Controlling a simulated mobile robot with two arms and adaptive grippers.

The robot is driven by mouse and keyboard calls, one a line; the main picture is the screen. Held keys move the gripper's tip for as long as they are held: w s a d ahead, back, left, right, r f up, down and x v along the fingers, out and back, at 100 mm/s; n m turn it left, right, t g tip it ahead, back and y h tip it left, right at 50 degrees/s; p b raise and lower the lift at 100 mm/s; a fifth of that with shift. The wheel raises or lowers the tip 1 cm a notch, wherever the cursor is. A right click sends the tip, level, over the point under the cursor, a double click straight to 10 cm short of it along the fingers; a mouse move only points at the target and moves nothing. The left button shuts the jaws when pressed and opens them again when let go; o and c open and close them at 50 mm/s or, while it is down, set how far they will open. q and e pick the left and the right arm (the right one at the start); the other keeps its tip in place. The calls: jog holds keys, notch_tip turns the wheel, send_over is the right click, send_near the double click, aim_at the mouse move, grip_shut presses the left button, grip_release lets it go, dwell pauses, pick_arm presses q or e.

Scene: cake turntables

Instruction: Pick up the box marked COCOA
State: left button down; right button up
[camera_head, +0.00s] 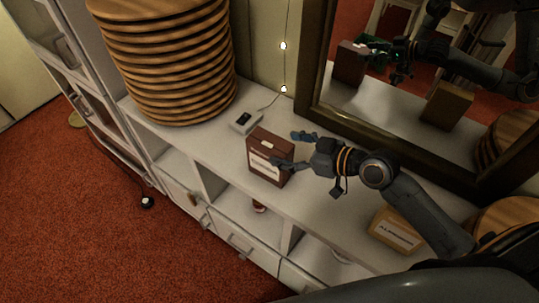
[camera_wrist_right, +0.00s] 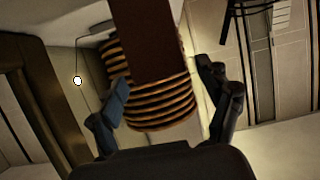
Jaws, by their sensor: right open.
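A dark brown box (camera_head: 259,146) with a white label stands upright on the white cabinet top; I cannot read the label clearly, as a finger partly covers it. My right gripper (camera_head: 293,149) is open at the right side of this box. One finger lies in front of the labelled face and the other behind the box. In the right wrist view the brown box (camera_wrist_right: 152,50) shows between the two open fingers (camera_wrist_right: 167,82), with gaps on both sides. My left gripper is not in view.
A tall stack of wooden discs (camera_head: 170,65) stands left of the box. A small white device (camera_head: 246,122) lies between them. A tan labelled box (camera_head: 396,231) stands to the right, near my right arm. A framed mirror (camera_head: 400,140) leans behind.

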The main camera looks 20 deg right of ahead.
aim_at(270, 145)
jog(key=shift+p+x, duration=0.4)
jog(key=shift+x, duration=0.55)
jog(key=x, duration=0.3)
jog(key=shift+w+a+f+p, duration=0.1)
jog(key=shift+w+a+p, duration=0.15)
jog(key=shift+p, duration=0.15)
jog(key=shift+a+f, duration=0.1)
jog(key=shift+c, duration=0.9)
jog(key=c, duration=1.4)
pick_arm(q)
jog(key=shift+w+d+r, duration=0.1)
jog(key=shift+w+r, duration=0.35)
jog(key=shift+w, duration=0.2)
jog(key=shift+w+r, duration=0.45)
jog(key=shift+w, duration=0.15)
pick_arm(e)
grip_shut()
